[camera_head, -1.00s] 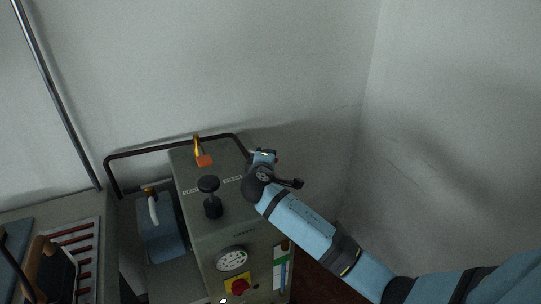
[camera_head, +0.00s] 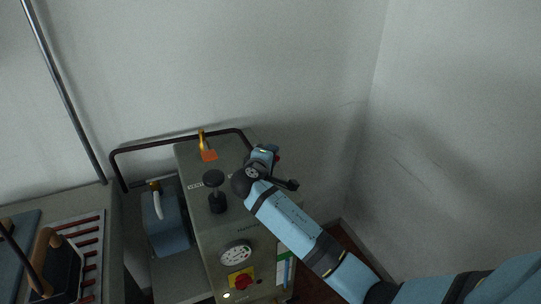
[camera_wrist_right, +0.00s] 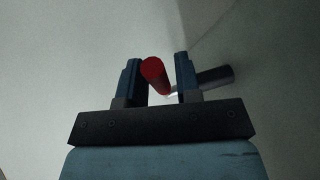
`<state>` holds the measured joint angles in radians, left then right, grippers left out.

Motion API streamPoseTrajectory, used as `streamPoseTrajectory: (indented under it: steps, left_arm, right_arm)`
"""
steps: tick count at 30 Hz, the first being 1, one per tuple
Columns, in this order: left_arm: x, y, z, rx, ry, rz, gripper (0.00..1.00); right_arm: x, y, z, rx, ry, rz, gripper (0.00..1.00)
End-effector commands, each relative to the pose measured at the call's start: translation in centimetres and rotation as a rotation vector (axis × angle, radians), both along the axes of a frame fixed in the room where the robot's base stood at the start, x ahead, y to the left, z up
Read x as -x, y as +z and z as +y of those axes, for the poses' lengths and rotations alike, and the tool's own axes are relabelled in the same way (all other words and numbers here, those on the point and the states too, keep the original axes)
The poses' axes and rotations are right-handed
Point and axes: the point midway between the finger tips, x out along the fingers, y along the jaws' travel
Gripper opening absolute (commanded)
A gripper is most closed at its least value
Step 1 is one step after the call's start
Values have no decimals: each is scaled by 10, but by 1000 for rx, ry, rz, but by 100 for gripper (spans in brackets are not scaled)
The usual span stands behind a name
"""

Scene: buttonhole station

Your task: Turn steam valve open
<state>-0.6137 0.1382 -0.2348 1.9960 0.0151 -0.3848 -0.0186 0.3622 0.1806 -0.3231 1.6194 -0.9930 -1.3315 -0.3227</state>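The red-ended valve handle (camera_wrist_right: 153,72) sits between the two fingers of my right gripper (camera_wrist_right: 157,78) in the right wrist view. The fingers are apart, one on each side of it, with a visible gap at the right finger; contact on the left cannot be told. A grey metal rod (camera_wrist_right: 214,77) lies behind the right finger. In the head view my right gripper (camera_head: 266,153) is at the right side of the grey-green boiler box (camera_head: 222,226), and only a speck of red shows beside it. My left gripper is not in view.
A black rail (camera_head: 180,145) runs behind. A blue tank (camera_head: 168,231) stands left. Walls are close behind and right.

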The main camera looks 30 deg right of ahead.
Motion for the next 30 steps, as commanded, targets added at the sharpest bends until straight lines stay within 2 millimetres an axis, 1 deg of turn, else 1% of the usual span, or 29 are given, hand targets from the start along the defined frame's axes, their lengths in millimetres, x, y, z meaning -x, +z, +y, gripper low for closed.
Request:
streamPoseTrajectory:
  steps: [9, 11, 14, 17, 24, 30]
  left_arm:
    - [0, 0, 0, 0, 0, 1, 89]
    - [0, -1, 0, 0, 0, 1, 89]
    - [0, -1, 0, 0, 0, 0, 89]
    - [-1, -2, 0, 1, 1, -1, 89]
    - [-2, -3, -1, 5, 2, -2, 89]
    - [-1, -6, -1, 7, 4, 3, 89]
  right_arm:
    - [0, 0, 0, 1, 1, -1, 42]
    - [1, 1, 2, 0, 2, -2, 42]
    - [7, 2, 11, 0, 3, -2, 42]
    - [18, 4, 24, -3, 4, -1, 42]
    - [53, 15, 67, -4, 3, -2, 42]
    - [74, 21, 94, -3, 3, -1, 42]
